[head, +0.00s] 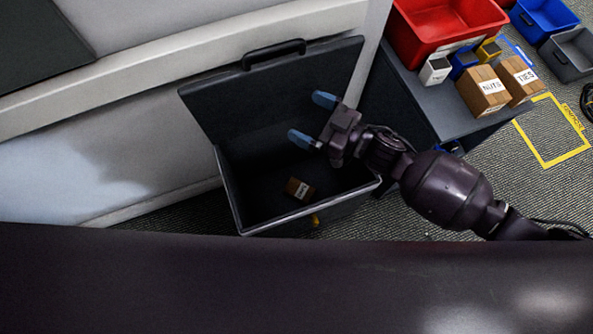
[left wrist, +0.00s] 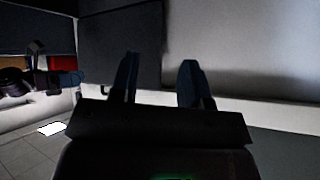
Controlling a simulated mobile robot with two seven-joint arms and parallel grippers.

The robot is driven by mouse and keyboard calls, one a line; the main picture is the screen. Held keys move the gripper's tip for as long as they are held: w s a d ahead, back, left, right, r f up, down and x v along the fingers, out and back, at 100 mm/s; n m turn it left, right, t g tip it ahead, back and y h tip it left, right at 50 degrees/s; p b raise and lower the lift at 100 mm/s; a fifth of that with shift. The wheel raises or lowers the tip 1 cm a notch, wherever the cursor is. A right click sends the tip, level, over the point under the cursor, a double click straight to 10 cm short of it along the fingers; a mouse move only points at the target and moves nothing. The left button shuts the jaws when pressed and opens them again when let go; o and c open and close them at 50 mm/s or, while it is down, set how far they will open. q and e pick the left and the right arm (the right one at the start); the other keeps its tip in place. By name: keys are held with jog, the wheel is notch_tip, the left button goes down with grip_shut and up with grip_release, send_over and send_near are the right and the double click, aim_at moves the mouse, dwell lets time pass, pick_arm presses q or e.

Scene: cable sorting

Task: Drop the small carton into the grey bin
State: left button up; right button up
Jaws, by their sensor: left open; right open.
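The grey bin (head: 270,222) stands against the light wall with its dark lid (head: 290,80) raised. The small carton (head: 299,189), brown with a white label, lies inside on the bin's floor near the front. My right gripper (head: 312,119) is open and empty above the bin, its blue fingertips over the back part of the opening, apart from the carton. My left gripper (left wrist: 160,64) is open and empty in the left wrist view. It is not seen in the head view.
A dark table (head: 425,110) at the right holds a red bin (head: 435,28), small coloured bins and two labelled cartons (head: 484,90). A blue bin (head: 543,16) and another grey container (head: 570,55) are at the far right. Yellow tape (head: 552,130) marks a floor square.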

pick_arm(q)
jog(key=shift+s+a+n+p, duration=0.3)
jog(key=shift+s+p, duration=0.25)
jog(key=shift+p, duration=0.15)
pick_arm(e)
notch_tip(320, 180, up, 5)
pick_arm(q)
jog(key=shift+w, duration=0.1)
